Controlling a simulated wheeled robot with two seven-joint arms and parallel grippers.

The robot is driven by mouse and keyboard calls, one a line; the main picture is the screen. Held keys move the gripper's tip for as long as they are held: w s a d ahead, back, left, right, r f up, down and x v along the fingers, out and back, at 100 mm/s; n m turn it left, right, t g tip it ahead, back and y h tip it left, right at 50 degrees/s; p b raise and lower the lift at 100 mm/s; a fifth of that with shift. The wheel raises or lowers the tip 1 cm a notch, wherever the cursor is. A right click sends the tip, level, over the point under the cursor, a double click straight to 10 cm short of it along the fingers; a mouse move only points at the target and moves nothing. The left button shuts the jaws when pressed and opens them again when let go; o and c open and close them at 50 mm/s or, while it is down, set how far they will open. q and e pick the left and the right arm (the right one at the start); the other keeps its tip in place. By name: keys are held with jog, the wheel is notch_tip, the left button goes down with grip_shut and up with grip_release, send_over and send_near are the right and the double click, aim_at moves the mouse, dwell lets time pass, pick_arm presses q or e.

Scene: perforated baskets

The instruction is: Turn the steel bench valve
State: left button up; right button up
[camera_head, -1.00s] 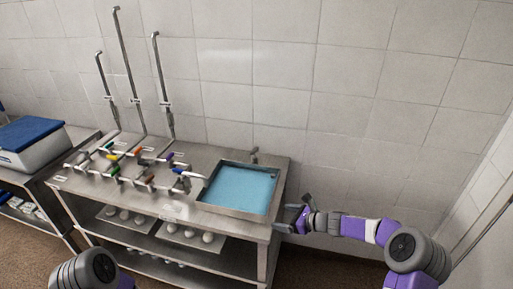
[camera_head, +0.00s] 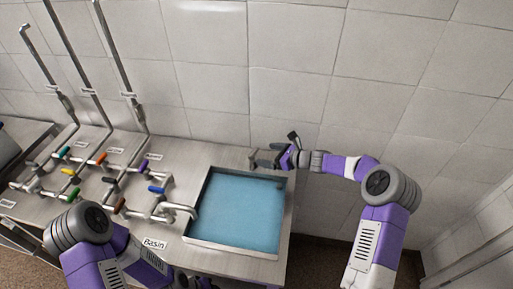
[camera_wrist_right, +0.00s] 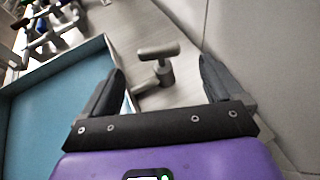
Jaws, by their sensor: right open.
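The steel bench valve (camera_wrist_right: 158,52) has a grey T-shaped handle on a short upright stem and stands on the metal bench top behind the basin. In the head view the valve (camera_head: 252,156) is small and lies just left of my right gripper (camera_head: 271,155). In the right wrist view my right gripper (camera_wrist_right: 161,66) is open, with one dark finger on each side of the valve's line. The handle shows beyond the fingertips, and I see no contact. My left arm shows at the lower left of the head view, but its fingers are not visible.
A basin of blue water (camera_head: 240,210) is sunk in the bench, with a bent spout (camera_head: 181,209) on its left. Pipes with several coloured valve handles (camera_head: 100,158) crowd the left side. The tiled wall (camera_head: 290,60) rises close behind the bench.

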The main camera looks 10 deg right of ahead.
aim_at(256, 151)
jog(key=x, duration=0.5)
jog(key=shift+a+f, duration=0.1)
jog(key=shift+a, duration=0.15)
jog(key=c, duration=1)
jog(key=shift+w+d+n+g+y+p, duration=0.1)
jog(key=shift+w+n+g+y+p, duration=0.15)
jog(key=shift+n+g+y+p, duration=0.4)
jog(key=shift+c, duration=0.3)
jog(key=shift+w+d+n+g+y, duration=0.15)
jog(key=shift+n+g+y, duration=0.1)
jog(key=shift+n+g, duration=0.3)
jog(key=n+g+y+b, duration=0.1)
jog(key=n+g+b, duration=0.1)
jog(key=b, duration=0.1)
jog(key=shift+w+b, duration=0.1)
jog(key=shift+b, duration=0.2)
